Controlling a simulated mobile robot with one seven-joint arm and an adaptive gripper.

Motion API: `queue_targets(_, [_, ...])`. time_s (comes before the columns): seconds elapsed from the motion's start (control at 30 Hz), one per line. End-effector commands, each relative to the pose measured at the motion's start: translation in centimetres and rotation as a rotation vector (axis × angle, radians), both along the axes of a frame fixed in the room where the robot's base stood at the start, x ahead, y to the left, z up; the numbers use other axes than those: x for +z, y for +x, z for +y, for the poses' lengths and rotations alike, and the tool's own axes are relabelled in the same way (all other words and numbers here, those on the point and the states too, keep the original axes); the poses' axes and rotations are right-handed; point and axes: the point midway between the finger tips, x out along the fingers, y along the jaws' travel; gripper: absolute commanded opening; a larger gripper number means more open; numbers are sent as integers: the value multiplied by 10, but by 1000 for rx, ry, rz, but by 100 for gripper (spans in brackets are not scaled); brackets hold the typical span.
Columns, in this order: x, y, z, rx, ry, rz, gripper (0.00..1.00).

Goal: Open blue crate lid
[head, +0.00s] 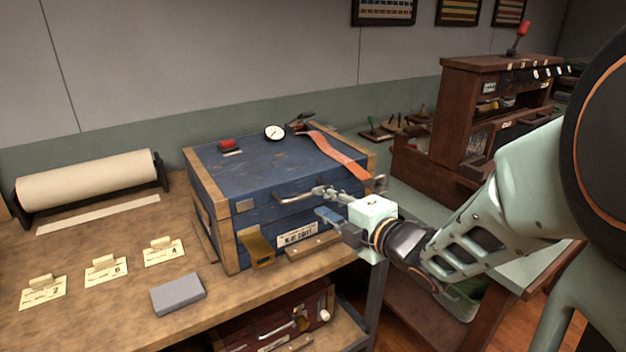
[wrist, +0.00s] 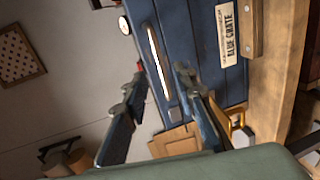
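The blue crate (head: 225,225) stands on the wooden bench with its blue lid (head: 255,172) closed. A metal bar handle (head: 295,198) runs along the lid's front edge. It also shows in the wrist view (wrist: 158,62). My gripper (head: 327,203) is open at the right part of the crate's front, by the handle. In the wrist view my gripper (wrist: 160,78) has its fingers on either side of the handle's line, apart from each other. I cannot tell whether they touch it. A brass hasp (head: 257,246) hangs at the crate's front left, beside the "BLUE CRATE" label (head: 297,235).
On the lid lie a red-topped item (head: 229,145), a round dial (head: 274,132) and an orange strap (head: 338,156). Left are a paper roll (head: 90,180), several tags and a grey block (head: 178,294). A wooden cabinet (head: 425,150) stands right. A red crate (head: 275,325) sits below.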

Motion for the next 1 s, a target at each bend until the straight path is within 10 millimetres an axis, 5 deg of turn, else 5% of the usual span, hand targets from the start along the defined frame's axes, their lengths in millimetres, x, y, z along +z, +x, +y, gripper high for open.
queue_targets(0.33, [-12,47,32,1,1,1,26])
queue_targets(0.8, [-15,58,39,0,0,0,26])
queue_targets(1.0, [-15,57,39,-1,0,0,4])
